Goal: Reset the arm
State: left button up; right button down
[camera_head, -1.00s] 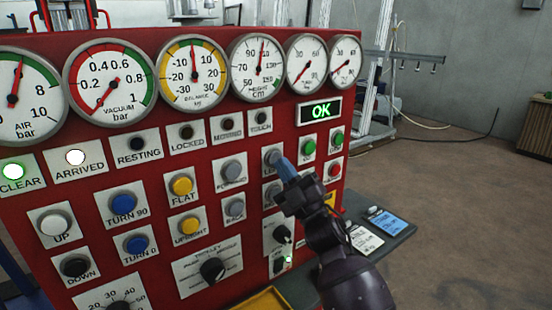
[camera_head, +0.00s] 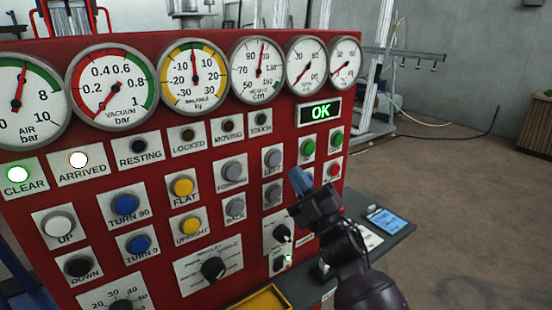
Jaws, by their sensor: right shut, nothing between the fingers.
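My right gripper (camera_head: 300,181) shows in the head view with its blue fingertips together. It is in front of the red control panel (camera_head: 75,145), at the right side, just right of the grey LEFT button (camera_head: 272,158) and the grey button below it (camera_head: 272,193). Nothing is held between the fingers. The gripper looks apart from the buttons, though the exact gap is hard to tell. My right arm comes in from the bottom right and covers part of the panel's lower right. My left gripper does not show.
Round gauges line the panel's top, and a display reads OK (camera_head: 321,112). The CLEAR (camera_head: 17,174) and ARRIVED (camera_head: 79,160) lamps are lit. A grey shelf (camera_head: 392,238) with cards juts out right of the panel. A yellow tray (camera_head: 262,300) sits at the bottom. Floor at right is open.

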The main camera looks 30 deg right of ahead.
jog(key=shift+s, duration=0.3)
dwell(0.4)
notch_tip(320, 180, down, 20)
jog(key=f+m+g+h, duration=0.1)
jog(key=m+g+h, duration=0.75)
jog(key=m, duration=0.45)
jog(key=s+a+f+g, duration=0.2)
jog(key=s+f, duration=0.6)
jog(key=s+a+f+m+g, duration=0.1)
jog(key=s+a+f+g, duration=0.1)
jog(key=s+f, duration=0.7)
jog(key=shift+s+f+m+g+y, duration=0.25)
jog(key=shift+g+y, duration=0.2)
jog(key=shift+g, duration=0.4)
